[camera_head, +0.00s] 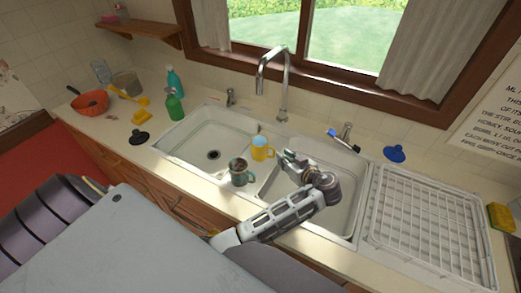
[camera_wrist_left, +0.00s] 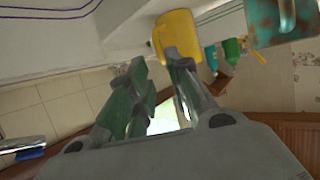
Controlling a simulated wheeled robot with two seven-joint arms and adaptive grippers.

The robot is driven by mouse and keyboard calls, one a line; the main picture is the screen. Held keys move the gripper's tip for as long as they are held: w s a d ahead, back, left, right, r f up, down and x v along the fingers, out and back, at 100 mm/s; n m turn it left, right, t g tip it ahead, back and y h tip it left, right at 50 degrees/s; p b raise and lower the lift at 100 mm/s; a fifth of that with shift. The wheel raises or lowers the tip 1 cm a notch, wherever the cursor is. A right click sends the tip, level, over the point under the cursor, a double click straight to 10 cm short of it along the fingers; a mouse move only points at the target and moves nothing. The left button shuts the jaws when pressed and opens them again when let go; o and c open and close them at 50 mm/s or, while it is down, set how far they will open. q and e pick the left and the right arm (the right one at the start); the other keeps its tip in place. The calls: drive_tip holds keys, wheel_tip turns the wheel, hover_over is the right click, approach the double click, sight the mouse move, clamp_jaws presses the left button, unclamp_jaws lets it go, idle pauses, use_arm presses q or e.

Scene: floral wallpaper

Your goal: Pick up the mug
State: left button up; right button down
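A yellow mug (camera_head: 262,149) stands upright on the divider between the two sink basins. A teal and brown mug (camera_head: 239,173) stands in front of it, near the front edge of the sink. My left gripper (camera_head: 287,158) is just right of the yellow mug, over the right basin. In the left wrist view, my left gripper (camera_wrist_left: 155,64) has its fingers apart with nothing between them. One fingertip overlaps the yellow mug (camera_wrist_left: 178,32); I cannot tell if they touch. The teal mug (camera_wrist_left: 284,15) shows at the upper right there. My right gripper is not in view.
A tall faucet (camera_head: 283,75) rises behind the divider. A dish rack (camera_head: 430,225) lies right of the sink. A green bottle (camera_head: 174,104) and an orange colander (camera_head: 90,103) stand on the left counter. The left basin (camera_head: 190,140) looks empty.

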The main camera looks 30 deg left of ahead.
sight(274, 155)
use_arm(q)
drive_tip(key=shift+w+a+f, duration=0.15)
drive_tip(key=shift+a+f, duration=0.1)
drive_tip(key=shift+f, duration=0.4)
drive_tip(key=shift+w+a+f, duration=0.15)
drive_tip(key=shift+a+f, duration=0.1)
drive_tip(key=shift+f, duration=0.4)
drive_tip(key=shift+w+a+f+p, duration=0.15)
drive_tip(key=shift+w+a+p, duration=0.15)
drive_tip(key=shift+a, duration=0.2)
drive_tip(key=p+x, duration=0.1)
drive_tip(key=x, duration=0.3)
drive_tip(key=shift+w+a+f, duration=0.2)
drive_tip(key=shift+a+f, duration=0.1)
drive_tip(key=shift+a, duration=0.05)
drive_tip(key=shift+c, duration=0.2)
